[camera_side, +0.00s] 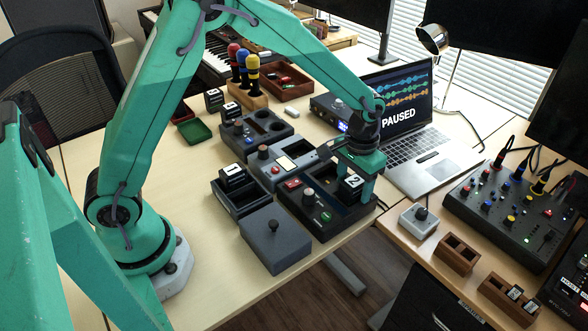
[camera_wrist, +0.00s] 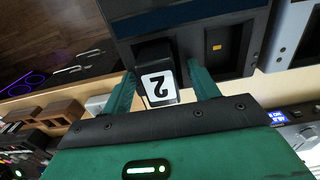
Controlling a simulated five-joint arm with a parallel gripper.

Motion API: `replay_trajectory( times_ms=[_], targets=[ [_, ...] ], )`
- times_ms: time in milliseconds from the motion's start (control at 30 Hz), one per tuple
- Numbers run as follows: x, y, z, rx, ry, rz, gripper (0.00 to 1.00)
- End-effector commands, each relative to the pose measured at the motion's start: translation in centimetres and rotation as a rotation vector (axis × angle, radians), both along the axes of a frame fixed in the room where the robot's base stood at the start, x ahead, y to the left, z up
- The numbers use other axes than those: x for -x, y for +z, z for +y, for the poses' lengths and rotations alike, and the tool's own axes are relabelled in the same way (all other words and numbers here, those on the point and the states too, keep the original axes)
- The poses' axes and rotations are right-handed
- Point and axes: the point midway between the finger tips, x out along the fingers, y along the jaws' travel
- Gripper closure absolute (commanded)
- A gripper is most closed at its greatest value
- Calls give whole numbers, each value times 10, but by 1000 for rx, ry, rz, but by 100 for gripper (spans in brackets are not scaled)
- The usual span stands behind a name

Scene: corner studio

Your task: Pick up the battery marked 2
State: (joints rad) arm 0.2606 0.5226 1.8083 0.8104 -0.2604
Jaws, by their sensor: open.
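The battery marked 2 (camera_side: 352,184) is a black block with a white label. It sits in a compartment at the right end of a dark device box (camera_side: 325,227), and its top sticks out. In the wrist view the battery (camera_wrist: 158,86) shows its label upside down. My gripper (camera_wrist: 161,74) is open, with one green finger on each side of the battery. A small gap shows beside the right finger; contact on the left is hard to tell. In the side view my gripper (camera_side: 357,176) is low over the box and partly hides the battery.
A battery marked 1 (camera_side: 232,171) stands in an open dark box (camera_side: 236,208) to the left. A grey lidded box (camera_side: 274,240) is in front. Grey device boxes (camera_side: 285,160) are behind, and a laptop (camera_side: 455,162) is to the right. Bare table lies at front left.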

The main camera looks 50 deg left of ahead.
Motion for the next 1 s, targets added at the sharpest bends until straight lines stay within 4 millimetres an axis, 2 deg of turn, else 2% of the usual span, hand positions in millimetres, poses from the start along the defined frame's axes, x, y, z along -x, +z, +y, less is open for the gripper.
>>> replay_trajectory(
  times_ms=[533,800,833,1000],
  targets=[
    [0,-2,0,0,0,0,40],
    [0,-2,0,0,0,0,93],
    [0,-2,0,0,0,0,97],
    [0,-2,0,0,0,-1,97]
  ],
)
